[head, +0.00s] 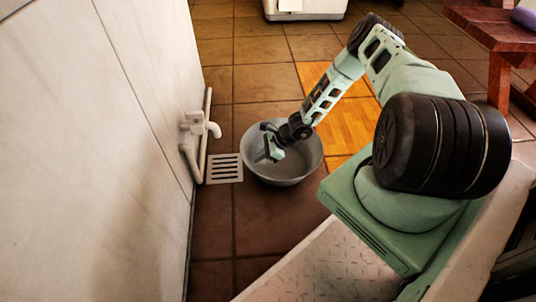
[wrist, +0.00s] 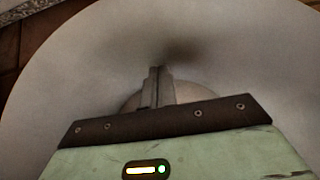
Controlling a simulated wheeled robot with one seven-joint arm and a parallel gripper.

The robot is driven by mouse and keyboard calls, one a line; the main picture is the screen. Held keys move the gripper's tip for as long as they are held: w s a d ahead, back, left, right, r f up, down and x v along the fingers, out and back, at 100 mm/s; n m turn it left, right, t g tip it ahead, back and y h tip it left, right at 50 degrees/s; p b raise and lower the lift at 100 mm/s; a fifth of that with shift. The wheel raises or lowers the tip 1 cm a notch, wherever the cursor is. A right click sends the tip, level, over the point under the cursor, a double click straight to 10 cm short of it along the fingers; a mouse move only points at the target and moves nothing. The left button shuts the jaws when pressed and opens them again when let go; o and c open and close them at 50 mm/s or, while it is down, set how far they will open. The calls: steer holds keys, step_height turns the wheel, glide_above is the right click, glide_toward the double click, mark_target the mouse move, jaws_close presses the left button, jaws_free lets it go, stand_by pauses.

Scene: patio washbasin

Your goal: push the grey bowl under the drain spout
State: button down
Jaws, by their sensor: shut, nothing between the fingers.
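The grey bowl (head: 300,170) stands upright on the tiled floor, just right of the floor drain grate and apart from the wall. The drain spout (head: 213,129) sticks out from the wall on the left, to the left of the bowl. My gripper (head: 275,153) is shut and empty, over the bowl's left inner part in the head view. In the wrist view my shut fingers (wrist: 158,85) point at the bowl's pale inner surface (wrist: 230,60), which fills most of the picture. I cannot tell whether the fingertips touch it.
A square drain grate (head: 225,168) lies in the floor below the spout, beside the wall (head: 100,120). An orange wooden patch (head: 345,125) lies behind the bowl. A red wooden bench (head: 495,40) stands at the right, and a white cabinet (head: 305,10) at the back.

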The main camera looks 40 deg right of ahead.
steer(key=w+a+p, duration=0.1)
steer(key=a, duration=0.1)
steer(key=w+a+p, duration=0.1)
steer(key=w+a, duration=0.1)
steer(key=a, duration=0.1)
steer(key=w+a+p, duration=0.1)
steer(key=w+a, duration=0.1)
steer(key=a, duration=0.1)
steer(key=shift+w+a, duration=0.2)
steer(key=shift+w, duration=0.05)
